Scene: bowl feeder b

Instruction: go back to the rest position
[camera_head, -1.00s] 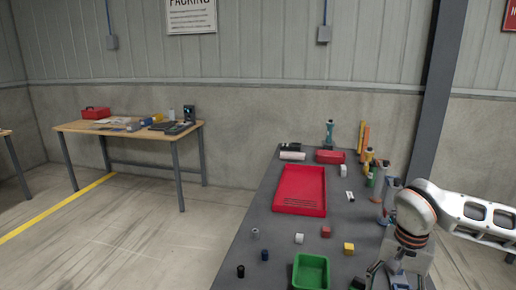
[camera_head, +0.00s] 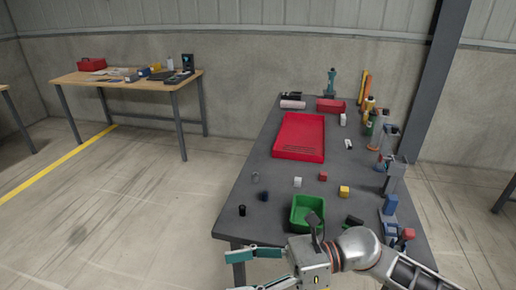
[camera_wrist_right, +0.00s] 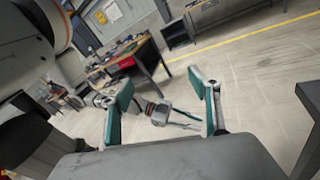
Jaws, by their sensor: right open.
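My right gripper (camera_head: 238,272) is at the bottom of the head view, in front of the table's near edge. Its teal fingers point left and are apart, with nothing between them. In the right wrist view the same gripper (camera_wrist_right: 160,80) shows its two teal fingers spread, with floor and distant furniture seen between them. Beyond them, a small grey and teal gripper (camera_wrist_right: 180,116) shows, which looks like my left one; its jaw opening is too small to tell. My left gripper does not show in the head view.
The dark table (camera_head: 250,185) holds a green bin (camera_head: 295,213) close to my right wrist, a red tray (camera_head: 277,153), small cubes and cylinders, and bottles along the right side. A wooden workbench (camera_head: 130,86) stands at back left. The floor left of the table is clear.

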